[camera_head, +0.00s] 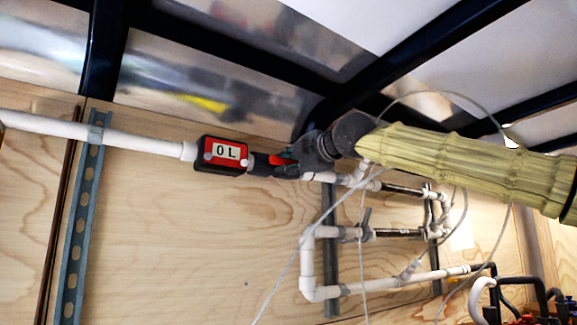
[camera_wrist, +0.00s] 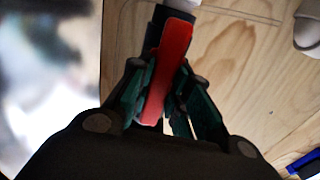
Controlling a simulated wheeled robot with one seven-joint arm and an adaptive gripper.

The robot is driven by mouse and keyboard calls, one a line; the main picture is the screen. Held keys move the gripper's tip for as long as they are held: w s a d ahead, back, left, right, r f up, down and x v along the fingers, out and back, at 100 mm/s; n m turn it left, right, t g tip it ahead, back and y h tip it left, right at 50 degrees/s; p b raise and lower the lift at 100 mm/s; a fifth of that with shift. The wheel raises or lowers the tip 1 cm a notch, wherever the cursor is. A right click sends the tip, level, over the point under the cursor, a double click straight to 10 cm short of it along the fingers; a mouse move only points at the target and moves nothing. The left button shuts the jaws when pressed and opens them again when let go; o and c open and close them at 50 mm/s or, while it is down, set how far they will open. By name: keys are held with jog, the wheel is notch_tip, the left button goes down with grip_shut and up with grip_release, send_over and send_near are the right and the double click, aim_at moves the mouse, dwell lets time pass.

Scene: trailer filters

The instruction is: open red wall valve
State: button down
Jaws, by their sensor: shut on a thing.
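The red valve handle (camera_wrist: 169,70) lies between the two green-padded fingers of my gripper (camera_wrist: 160,100) in the wrist view, with a finger against each side of it. Its free end points toward the palm. In the head view a small part of the red handle (camera_head: 281,161) shows beside my gripper (camera_head: 290,165), at the upper middle. The black valve body (camera_head: 258,164) sits on the white pipe run along the plywood wall. My gripper and wrist hide the far side of the valve.
A red flow meter (camera_head: 222,155) reading "0 L" sits on the pipe just left of the valve. White pipes (camera_head: 309,262) and a thin grey cable (camera_head: 289,262) run below my arm. Dark beams (camera_head: 425,55) cross the ceiling close above my wrist. A perforated metal strip (camera_head: 80,220) stands at left.

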jog(key=c, duration=1.3)
grip_release()
jog(key=shift+d, duration=0.1)
jog(key=v, duration=1.2)
